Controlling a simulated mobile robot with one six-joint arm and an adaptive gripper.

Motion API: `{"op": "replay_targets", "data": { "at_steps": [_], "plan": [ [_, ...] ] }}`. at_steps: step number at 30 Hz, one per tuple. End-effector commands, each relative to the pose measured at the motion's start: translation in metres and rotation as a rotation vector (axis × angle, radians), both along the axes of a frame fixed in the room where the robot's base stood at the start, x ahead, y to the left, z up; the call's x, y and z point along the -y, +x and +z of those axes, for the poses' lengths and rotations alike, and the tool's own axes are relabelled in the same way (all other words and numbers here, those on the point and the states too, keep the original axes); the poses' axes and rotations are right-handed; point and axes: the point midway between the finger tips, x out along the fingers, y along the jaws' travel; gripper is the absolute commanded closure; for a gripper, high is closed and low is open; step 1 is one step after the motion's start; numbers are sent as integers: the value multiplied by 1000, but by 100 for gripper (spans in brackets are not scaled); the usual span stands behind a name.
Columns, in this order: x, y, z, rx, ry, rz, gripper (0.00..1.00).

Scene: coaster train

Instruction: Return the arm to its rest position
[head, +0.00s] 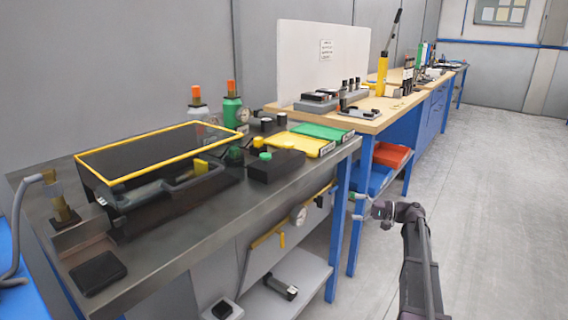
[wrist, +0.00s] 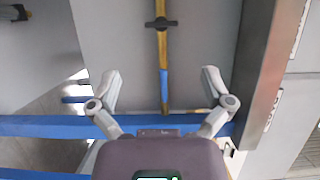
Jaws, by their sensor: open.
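My gripper (head: 361,206) shows in the head view at the end of my dark arm, right of the steel bench's front edge and near the blue table leg. In the wrist view my gripper (wrist: 160,85) has its two grey fingers spread wide apart, with nothing between them. Behind the fingers is a yellow and blue pipe (wrist: 162,60) with a dark handle against a grey panel. A blue crossbar (wrist: 50,126) runs behind the finger bases.
The steel bench (head: 200,255) carries a black, yellow-rimmed basin (head: 160,150), bottles, and yellow (head: 298,143) and green trays (head: 315,131). Blue (head: 370,178) and red bins (head: 391,156) sit under the wooden bench (head: 385,113). The grey floor (head: 490,190) on the right is clear.

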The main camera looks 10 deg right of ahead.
Motion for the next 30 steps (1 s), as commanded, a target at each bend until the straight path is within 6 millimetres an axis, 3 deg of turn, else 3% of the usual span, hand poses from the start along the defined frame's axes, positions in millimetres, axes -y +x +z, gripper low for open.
{"op": "replay_targets", "data": {
  "at_steps": [5,11,21,30],
  "plan": [
    [-21,-8,-10,-29,-53,17,0],
    [-70,-28,-39,-100,-208,61,0],
    [-152,-92,-102,-233,-600,160,0],
    [-188,-158,-143,-299,-969,236,0]
  ]
}}
